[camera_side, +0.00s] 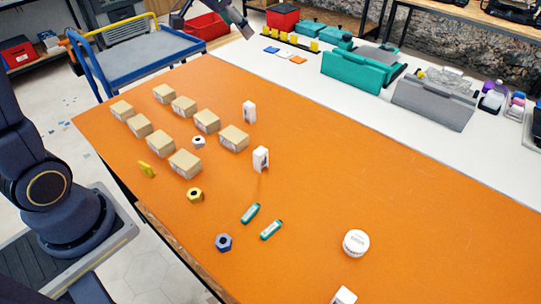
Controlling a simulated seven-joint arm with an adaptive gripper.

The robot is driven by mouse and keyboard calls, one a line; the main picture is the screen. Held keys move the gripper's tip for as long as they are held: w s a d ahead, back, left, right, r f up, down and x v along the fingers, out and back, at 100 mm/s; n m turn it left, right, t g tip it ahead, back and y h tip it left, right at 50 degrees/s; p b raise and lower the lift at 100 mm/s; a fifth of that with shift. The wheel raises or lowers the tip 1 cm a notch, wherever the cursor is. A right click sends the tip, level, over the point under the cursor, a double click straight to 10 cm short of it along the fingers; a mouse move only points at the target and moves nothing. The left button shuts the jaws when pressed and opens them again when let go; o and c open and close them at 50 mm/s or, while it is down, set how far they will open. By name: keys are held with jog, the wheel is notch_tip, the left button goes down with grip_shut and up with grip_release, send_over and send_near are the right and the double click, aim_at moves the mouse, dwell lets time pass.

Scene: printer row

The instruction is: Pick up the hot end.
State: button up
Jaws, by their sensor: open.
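No thing on the orange table (330,215) is clearly recognisable to me as the hot end; the small parts are too small to tell. Small white upright blocks stand at the middle (249,112), lower right of that (260,159), and at the bottom edge (344,296), where one is cut off. Hex parts with dark centres are white (198,142), yellow (195,195) and blue (223,243). Two teal sticks (250,213) (271,230) lie near the blue one.
Several tan boxes (185,164) stand in rows on the table's left part. A small yellow piece (147,169) lies beside them. A round white container (356,243) stands at the right. A white bench (440,145) with teal and grey bins runs behind. The table's right middle is clear.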

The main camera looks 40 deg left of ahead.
jog(key=w+a+f+n+g, duration=0.1)
jog(key=w+a+f, duration=0.4)
jog(key=f, duration=0.4)
jog(key=n+g, duration=0.1)
jog(key=g, duration=0.1)
send_near(248, 105)
jog(key=x, duration=0.6)
jog(key=shift+w+a, duration=0.1)
jog(key=shift+w, duration=0.05)
jog(key=shift+x, duration=2.95)
jog(key=c, duration=1.3)
